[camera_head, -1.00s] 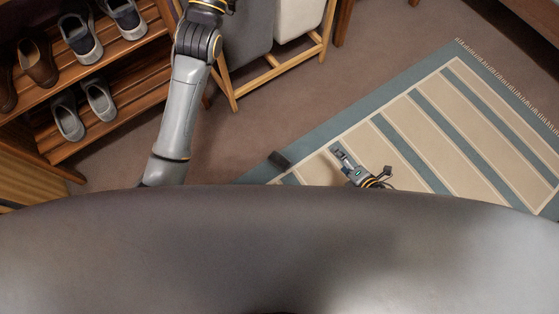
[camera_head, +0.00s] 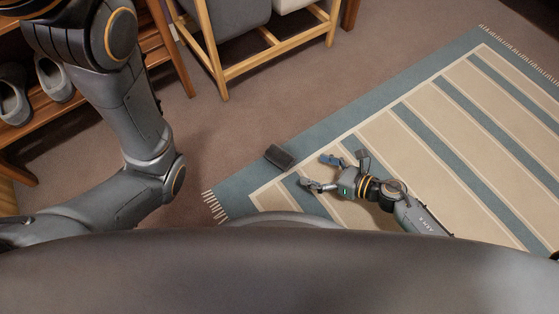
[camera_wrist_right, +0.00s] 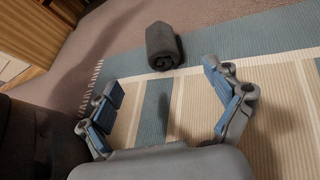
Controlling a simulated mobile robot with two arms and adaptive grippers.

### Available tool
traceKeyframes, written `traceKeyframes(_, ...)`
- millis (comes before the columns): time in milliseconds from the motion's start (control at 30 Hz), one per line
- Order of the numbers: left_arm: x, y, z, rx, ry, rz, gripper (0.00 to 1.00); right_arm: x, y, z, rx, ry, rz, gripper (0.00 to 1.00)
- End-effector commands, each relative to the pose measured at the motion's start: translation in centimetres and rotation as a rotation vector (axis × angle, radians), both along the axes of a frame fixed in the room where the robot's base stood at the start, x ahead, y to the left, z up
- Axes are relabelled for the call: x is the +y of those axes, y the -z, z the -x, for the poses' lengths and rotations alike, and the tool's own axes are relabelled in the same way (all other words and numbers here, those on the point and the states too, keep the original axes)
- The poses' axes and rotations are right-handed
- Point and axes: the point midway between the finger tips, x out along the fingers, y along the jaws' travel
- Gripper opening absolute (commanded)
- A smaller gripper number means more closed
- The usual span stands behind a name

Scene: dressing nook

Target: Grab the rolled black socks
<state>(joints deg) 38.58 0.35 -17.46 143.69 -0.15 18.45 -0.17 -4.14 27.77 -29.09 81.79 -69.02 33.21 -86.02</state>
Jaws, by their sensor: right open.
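The rolled black socks (camera_head: 279,156) lie as a dark bundle on the blue-grey border of the striped rug, near its left edge. In the right wrist view the socks (camera_wrist_right: 162,46) show beyond the fingertips, with the spiral of the roll facing me. My right gripper (camera_head: 318,172) is open and empty above the rug, to the right of the socks and apart from them. Its two blue-padded fingers (camera_wrist_right: 166,80) are spread wide in the right wrist view. My left arm comes in at the left of the head view, but its gripper is out of the picture.
The striped rug (camera_head: 430,75) covers the right side of the floor. A wooden shoe shelf (camera_head: 60,113) with grey shoes (camera_head: 53,79) stands at the left. A wooden-framed hamper stand (camera_head: 278,52) is at the top. Brown carpet between them is clear.

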Motion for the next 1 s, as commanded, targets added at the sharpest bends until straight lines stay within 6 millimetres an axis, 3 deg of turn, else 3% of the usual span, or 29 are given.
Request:
traceKeyframes(300,0.0,2.7,0.0,0.001,0.0,0.0,0.5,4.9,2.4,-2.9,-0.002,0.0,-0.003,0.9)
traceKeyframes(567,0.0,2.7,-0.1,0.003,-0.001,-0.001,0.5,6.7,3.0,-3.9,0.0,0.002,-0.002,0.9)
traceKeyframes(800,0.0,4.9,-0.1,0.0,0.0,0.0,0.5,9.6,4.2,-5.4,-0.002,0.001,-0.004,0.9)
traceKeyframes(1000,0.0,5.4,-0.1,0.001,0.0,0.0,0.5,10.8,4.5,-6.1,0.001,0.002,-0.003,0.9)
